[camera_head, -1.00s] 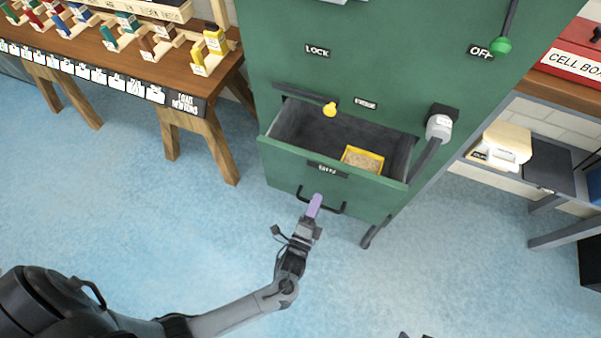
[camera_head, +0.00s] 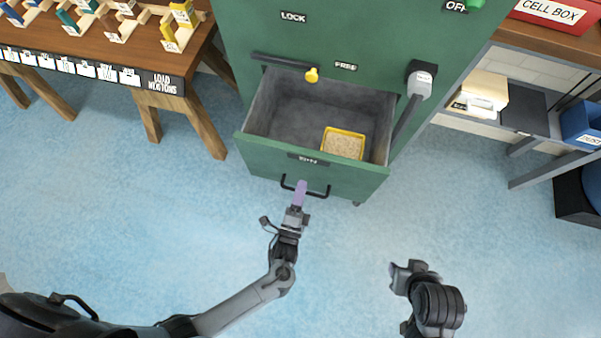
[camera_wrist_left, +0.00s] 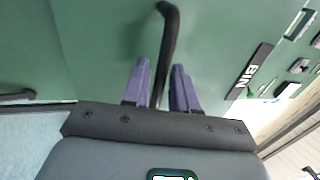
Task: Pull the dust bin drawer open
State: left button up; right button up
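The dust bin drawer (camera_head: 335,178) is the low green drawer of the cabinet. It stands well out, and its dark inside shows from above. Its black handle (camera_head: 321,195) is on the front; in the left wrist view the handle (camera_wrist_left: 170,38) runs between the two purple fingers.
A yellow tray (camera_head: 343,144) of grainy material sits inside the drawer. The green cabinet (camera_head: 370,35) has a yellow-knobbed lever (camera_head: 312,75) above it. A wooden table (camera_head: 130,40) stands left and a shelf bench (camera_head: 530,112) right. The blue floor in front is clear.

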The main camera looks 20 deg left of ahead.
pick_arm(q)
jog(key=shift+s, duration=0.1)
jog(key=s+f+p, duration=0.1)
jog(key=s+f, duration=0.1)
jog(key=s, duration=0.8)
jog(key=shift+s+d+p, duration=0.2)
jog(key=shift+d+p, duration=0.1)
jog(key=shift+p, duration=0.1)
